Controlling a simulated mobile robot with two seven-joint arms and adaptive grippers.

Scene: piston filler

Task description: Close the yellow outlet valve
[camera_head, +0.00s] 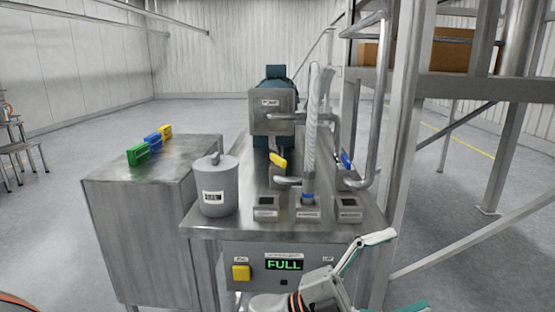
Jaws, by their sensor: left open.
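The yellow outlet valve handle (278,160) is on the steel bench of the piston filler, left of the clear ribbed hose (312,140). It is short and tilts down to the right. The pipework below it is partly hidden by its small size. My left gripper (405,272) is open and empty in front of the bench, at its lower right. Its fingers point right, below and well away from the yellow handle. My right gripper is not in view.
A blue valve handle (346,159) is right of the hose. A grey lidded canister (216,185) stands at the bench's left. A yellow button (241,272) and a display reading FULL (285,265) are on the front panel. A metal frame (405,130) rises at right.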

